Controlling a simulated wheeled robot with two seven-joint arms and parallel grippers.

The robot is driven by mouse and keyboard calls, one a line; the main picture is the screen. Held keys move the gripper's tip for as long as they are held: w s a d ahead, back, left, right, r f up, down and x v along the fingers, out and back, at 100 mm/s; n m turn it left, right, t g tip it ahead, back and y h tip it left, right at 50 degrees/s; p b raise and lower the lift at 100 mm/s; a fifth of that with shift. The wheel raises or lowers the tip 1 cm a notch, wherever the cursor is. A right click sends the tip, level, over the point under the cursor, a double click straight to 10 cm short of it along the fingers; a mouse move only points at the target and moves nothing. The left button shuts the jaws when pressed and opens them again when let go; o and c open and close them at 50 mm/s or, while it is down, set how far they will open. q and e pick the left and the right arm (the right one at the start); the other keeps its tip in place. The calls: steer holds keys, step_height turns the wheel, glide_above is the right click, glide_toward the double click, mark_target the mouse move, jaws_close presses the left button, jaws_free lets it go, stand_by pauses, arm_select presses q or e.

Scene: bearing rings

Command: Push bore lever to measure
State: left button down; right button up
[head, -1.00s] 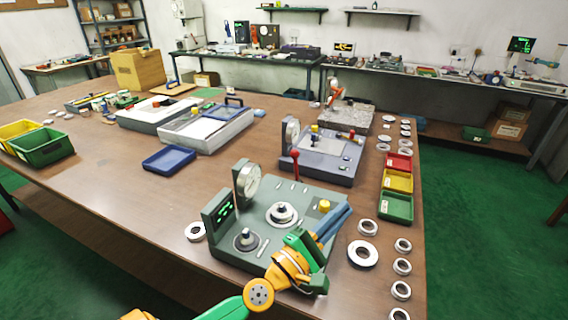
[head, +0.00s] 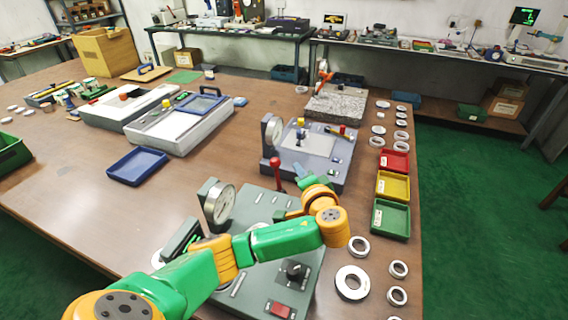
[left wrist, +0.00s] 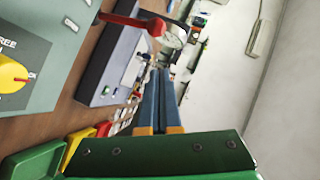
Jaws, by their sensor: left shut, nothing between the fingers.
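The grey-green gauge fixture (head: 262,207) stands at the front of the table with a round dial gauge (head: 218,204) at its left. A red-knobbed lever (head: 275,166) stands up at its back edge; its red ball also shows in the left wrist view (left wrist: 156,27). The fingers also show in the left wrist view (left wrist: 160,80). A yellow knob (left wrist: 12,76) on the fixture shows there too. My left arm hides part of the fixture.
A second grey-blue gauge device (head: 310,150) stands just behind. Red (head: 394,160), yellow (head: 392,187) and green (head: 391,219) trays line the right. Several metal rings, including a large one (head: 353,283), lie at right. A blue tray (head: 137,166) lies left, with bare table around it.

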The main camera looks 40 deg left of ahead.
mark_target(275, 159)
arm_select(q)
steer(key=w+a+f+p, duration=0.1)
steer(key=w+a+f, duration=0.1)
steer(key=a, duration=0.4)
steer(key=shift+f, duration=0.5)
steer(key=shift+w, duration=0.1)
steer(key=shift+a+p, duration=0.1)
steer(key=shift+p, duration=0.2)
steer(key=shift+s+a+r+n+h+p, duration=0.2)
steer(key=shift+a+n+h+p, duration=0.1)
steer(key=shift+a+p, duration=0.25)
steer(key=shift+s+a+r+n+h+p, duration=0.1)
steer(key=shift+a+r+n+h+p, duration=0.15)
steer(key=shift+a+p, duration=0.3)
steer(key=shift+s+a+f+n+h, duration=0.15)
steer(key=shift+a+f, duration=0.05)
steer(key=shift+a, duration=0.4)
steer(key=shift+s+a+f+n+h, duration=0.1)
steer(key=shift+s+a+f, duration=0.1)
steer(key=shift+a, duration=0.35)
